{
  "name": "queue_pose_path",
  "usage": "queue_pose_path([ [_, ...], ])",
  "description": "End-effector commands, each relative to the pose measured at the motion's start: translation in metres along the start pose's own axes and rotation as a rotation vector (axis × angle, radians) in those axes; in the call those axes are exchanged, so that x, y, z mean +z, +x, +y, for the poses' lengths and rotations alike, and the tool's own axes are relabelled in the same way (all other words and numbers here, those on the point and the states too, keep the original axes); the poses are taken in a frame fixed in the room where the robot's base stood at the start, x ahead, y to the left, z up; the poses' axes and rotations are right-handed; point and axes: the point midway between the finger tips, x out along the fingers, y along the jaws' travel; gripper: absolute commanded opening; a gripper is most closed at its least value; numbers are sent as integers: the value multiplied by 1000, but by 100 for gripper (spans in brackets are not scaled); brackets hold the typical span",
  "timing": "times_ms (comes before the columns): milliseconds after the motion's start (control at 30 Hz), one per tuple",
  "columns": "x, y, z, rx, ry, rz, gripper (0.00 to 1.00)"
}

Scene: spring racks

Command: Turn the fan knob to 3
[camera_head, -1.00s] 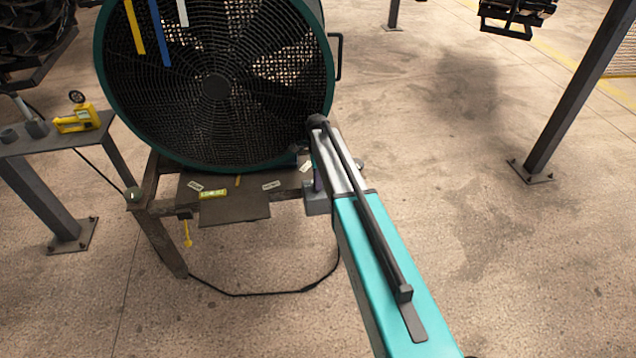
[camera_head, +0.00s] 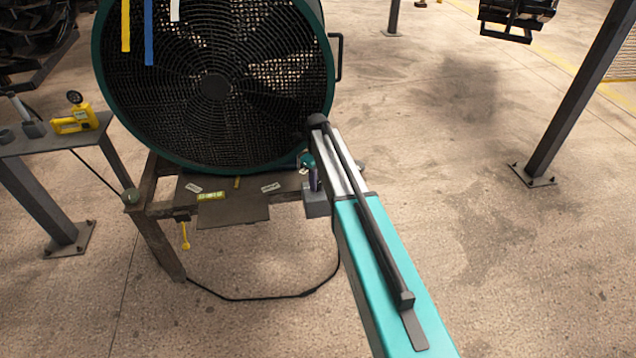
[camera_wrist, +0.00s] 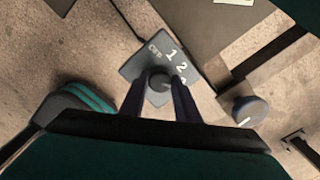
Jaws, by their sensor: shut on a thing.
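The fan knob (camera_wrist: 160,83) is a small dark round knob on a grey switch box (camera_wrist: 133,67) in the wrist view. White marks OFF, 1 and 2 show on the box; a further mark is partly hidden by a finger. My gripper (camera_wrist: 161,88) is shut on the knob, one finger on each side. The knob's pointer is too dark to read. In the head view the grey box (camera_head: 317,207) hangs below the right side of the large fan (camera_head: 215,88), with my gripper (camera_head: 313,180) just above it, partly hidden by my arm.
A round grey-blue knob (camera_wrist: 250,111) with a white line sits right of the box. A labelled dark panel (camera_head: 235,212) is on the fan stand. A side table (camera_head: 60,146) holds a yellow tool (camera_head: 76,121).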

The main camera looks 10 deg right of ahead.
Motion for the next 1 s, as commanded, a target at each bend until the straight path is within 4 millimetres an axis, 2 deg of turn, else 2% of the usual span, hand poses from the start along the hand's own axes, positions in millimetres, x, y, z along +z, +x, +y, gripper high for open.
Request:
queue_pose_path([
  [233,-1,0,0,1,67,1,7],
  [633,-1,0,0,1,76,2,7],
  [667,-1,0,0,1,76,2,31],
  [767,-1,0,0,1,75,1,48],
  [1000,0,0,0,1,74,1,48],
])
